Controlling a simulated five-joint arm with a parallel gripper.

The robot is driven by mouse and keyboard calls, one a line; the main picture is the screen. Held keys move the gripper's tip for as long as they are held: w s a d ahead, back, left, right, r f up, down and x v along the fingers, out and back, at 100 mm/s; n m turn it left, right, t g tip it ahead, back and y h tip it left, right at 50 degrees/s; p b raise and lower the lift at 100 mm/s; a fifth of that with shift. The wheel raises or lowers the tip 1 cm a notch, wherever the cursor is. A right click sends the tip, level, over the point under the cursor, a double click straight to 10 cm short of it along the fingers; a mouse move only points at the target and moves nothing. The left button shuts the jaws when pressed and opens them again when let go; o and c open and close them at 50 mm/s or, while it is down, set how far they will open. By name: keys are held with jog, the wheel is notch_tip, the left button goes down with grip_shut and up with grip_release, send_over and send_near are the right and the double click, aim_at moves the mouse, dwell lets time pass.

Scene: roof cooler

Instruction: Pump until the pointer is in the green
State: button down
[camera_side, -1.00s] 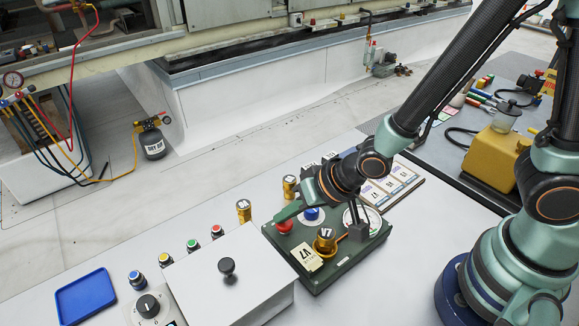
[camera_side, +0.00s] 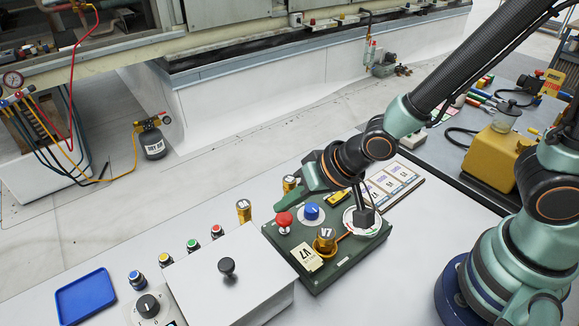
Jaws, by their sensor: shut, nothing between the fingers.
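A dark green box (camera_side: 340,277) stands on the white bench. It carries a red mushroom button (camera_side: 284,220), raised on a pale stem, a blue knob (camera_side: 312,212), a brass V7 cap (camera_side: 325,239) and a V7 tag (camera_side: 307,257). A round white dial (camera_side: 350,222) sits at the box's right and is partly covered by a black block. I cannot make out its pointer or a green zone.
A white box with a black knob (camera_side: 226,267) stands left of the green box. Several coloured buttons and a blue tray (camera_side: 86,300) lie farther left. Brass caps (camera_side: 244,211) stand behind. A card board (camera_side: 396,182) and a yellow container (camera_side: 492,158) are at the right.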

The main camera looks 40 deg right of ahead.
aim_at(287, 219)
jog(key=shift+r, duration=2.45)
jog(key=s+d+r+h, duration=0.1)
jog(key=d+r, duration=0.2)
jog(key=d, duration=0.3)
jog(key=s+d+r+n+h, duration=0.1)
jog(key=s+d+r, duration=0.1)
jog(key=d, duration=0.5)
jog(key=s+d+r+n+h, duration=0.1)
jog(key=d+r, duration=0.4)
jog(key=d, duration=0.1)
jog(key=shift+s+d+g+h, duration=0.15)
jog(key=shift+g+h, duration=0.15)
jog(key=shift+g, duration=0.1)
